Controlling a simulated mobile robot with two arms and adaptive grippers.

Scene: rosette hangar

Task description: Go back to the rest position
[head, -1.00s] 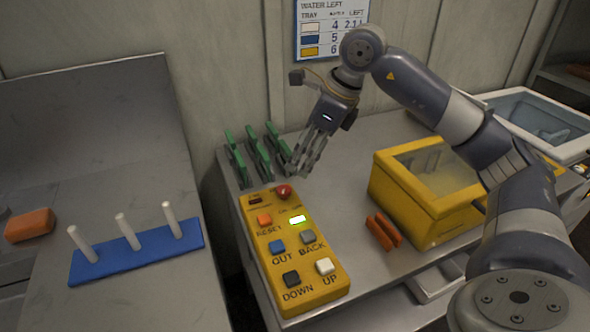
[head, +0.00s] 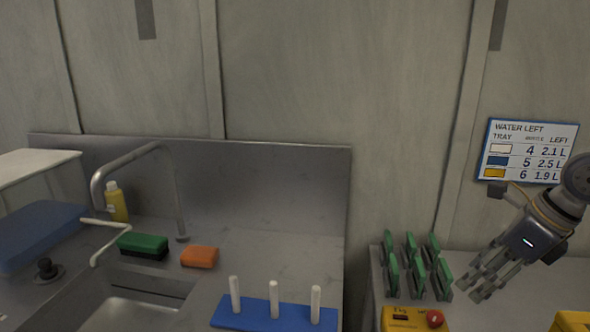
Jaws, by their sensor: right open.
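My right gripper (head: 481,288) shows at the right side of the head view, with its arm coming in from the right edge. It is open and empty, its fingers pointing down and left. It is beside the green clips (head: 417,268) standing on the right-hand bench, above the far end of the yellow control panel (head: 404,321). I cannot tell whether its fingers touch the nearest clip. My left gripper is not in view.
A sink (head: 135,312) with a tap (head: 130,160) is at the left. A green sponge (head: 142,243), an orange block (head: 199,257) and a yellow bottle (head: 117,202) stand near it. A blue base with white pegs (head: 258,315) is at front centre. A water chart (head: 527,151) hangs on the wall.

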